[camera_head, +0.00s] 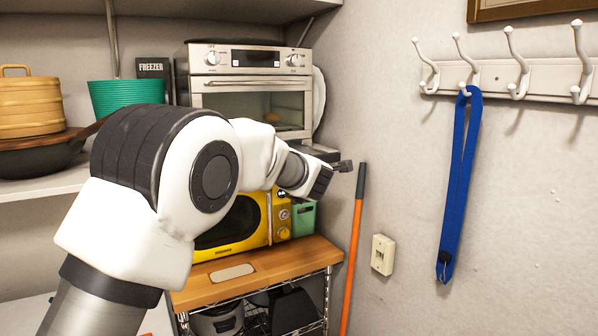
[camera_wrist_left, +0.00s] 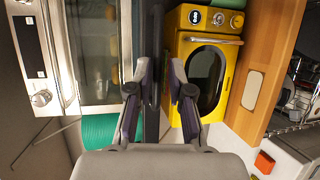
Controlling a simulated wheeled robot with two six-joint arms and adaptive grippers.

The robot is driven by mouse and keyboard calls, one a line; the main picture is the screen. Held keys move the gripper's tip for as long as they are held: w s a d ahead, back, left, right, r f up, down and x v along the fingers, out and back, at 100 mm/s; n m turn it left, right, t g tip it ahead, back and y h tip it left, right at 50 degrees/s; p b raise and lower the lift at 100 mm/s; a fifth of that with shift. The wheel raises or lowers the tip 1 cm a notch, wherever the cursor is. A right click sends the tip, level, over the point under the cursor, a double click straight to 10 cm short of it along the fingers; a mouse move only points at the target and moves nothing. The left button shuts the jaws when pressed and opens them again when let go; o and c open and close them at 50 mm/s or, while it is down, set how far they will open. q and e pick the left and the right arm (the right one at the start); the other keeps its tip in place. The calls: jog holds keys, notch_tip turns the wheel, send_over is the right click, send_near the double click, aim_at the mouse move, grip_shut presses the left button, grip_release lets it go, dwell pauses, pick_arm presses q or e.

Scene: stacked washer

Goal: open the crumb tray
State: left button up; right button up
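The toaster oven (camera_head: 250,85) stands on the upper shelf, with its glass door shut. It fills the left of the left wrist view (camera_wrist_left: 98,50), turned on its side. A dark, flat piece (camera_head: 318,150) shows low at the oven's right front; I cannot tell whether it is the crumb tray. My left gripper (camera_head: 345,166) is just below and in front of it, partly hidden by its own wrist. In the left wrist view its fingers (camera_wrist_left: 157,75) are apart, with a dark strip (camera_wrist_left: 152,110) showing between them. I cannot tell whether they touch it. My right gripper is not in view.
Below the oven, a yellow microwave (camera_head: 232,228) and a green container (camera_head: 303,219) stand on a wooden-topped cart (camera_head: 262,268). An orange pole (camera_head: 355,230) leans by the right wall. A green bowl (camera_head: 125,95) and pots are on the shelf at left.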

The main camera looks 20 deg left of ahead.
pick_arm(q)
jog(key=v, duration=1.1)
